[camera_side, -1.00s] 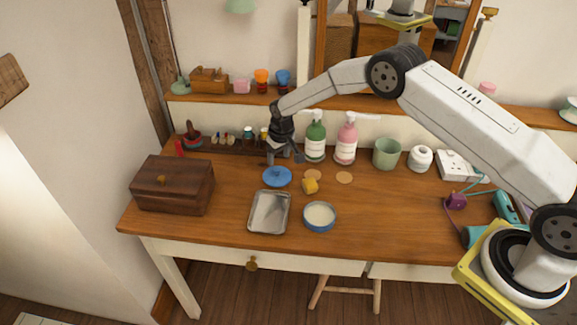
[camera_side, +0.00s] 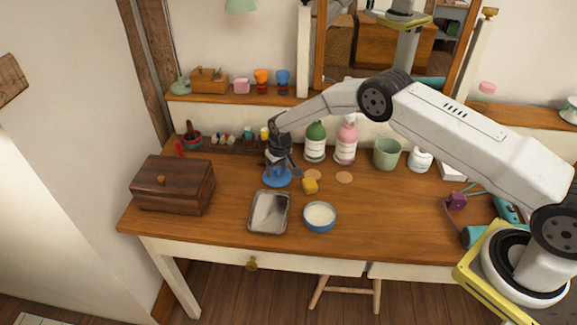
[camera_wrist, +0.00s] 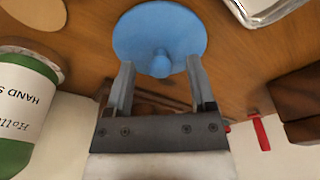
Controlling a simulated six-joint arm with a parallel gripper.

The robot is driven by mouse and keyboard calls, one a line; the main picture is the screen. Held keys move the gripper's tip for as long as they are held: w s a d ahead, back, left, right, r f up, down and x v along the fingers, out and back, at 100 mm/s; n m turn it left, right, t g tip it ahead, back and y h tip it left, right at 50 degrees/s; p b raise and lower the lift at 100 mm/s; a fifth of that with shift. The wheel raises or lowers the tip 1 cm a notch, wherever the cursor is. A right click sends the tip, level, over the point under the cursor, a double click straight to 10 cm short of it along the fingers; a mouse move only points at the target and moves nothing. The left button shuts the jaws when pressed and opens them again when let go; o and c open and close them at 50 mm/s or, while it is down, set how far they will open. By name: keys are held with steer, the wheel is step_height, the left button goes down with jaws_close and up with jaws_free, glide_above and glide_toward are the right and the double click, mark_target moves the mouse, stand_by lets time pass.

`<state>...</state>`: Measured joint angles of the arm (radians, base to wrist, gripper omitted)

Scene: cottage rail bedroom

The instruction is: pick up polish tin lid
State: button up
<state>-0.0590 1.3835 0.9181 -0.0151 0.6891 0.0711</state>
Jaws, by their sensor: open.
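The polish tin lid is a round blue disc with a small knob. It lies on the wooden table (camera_side: 380,210) in the side view (camera_side: 270,182), left of the yellow block. In the wrist view the lid (camera_wrist: 160,28) is just ahead of the fingertips, its knob centred between them. My gripper (camera_side: 279,174) is directly over the lid, low and pointing down. In the wrist view my gripper (camera_wrist: 160,68) has its two fingers apart, one on each side of the knob, with nothing held. I cannot tell whether the fingertips touch the lid. The open blue tin (camera_side: 319,216) with pale contents stands in front.
A metal tray (camera_side: 268,212) is in front of the lid. A yellow block (camera_side: 310,185) and round coasters (camera_side: 344,178) lie to its right. Green (camera_side: 315,143) and pink (camera_side: 346,146) pump bottles stand behind. A wooden box (camera_side: 172,186) is at left.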

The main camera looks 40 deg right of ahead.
mark_target(276, 168)
jaws_close()
steer(key=shift+r, duration=0.1)
stand_by(0.4)
steer(key=shift+r, duration=1.6)
steer(key=s+r, duration=0.9)
steer(key=s, duration=0.5)
steer(key=shift+d+r, duration=0.3)
steer(key=shift+d, duration=0.05)
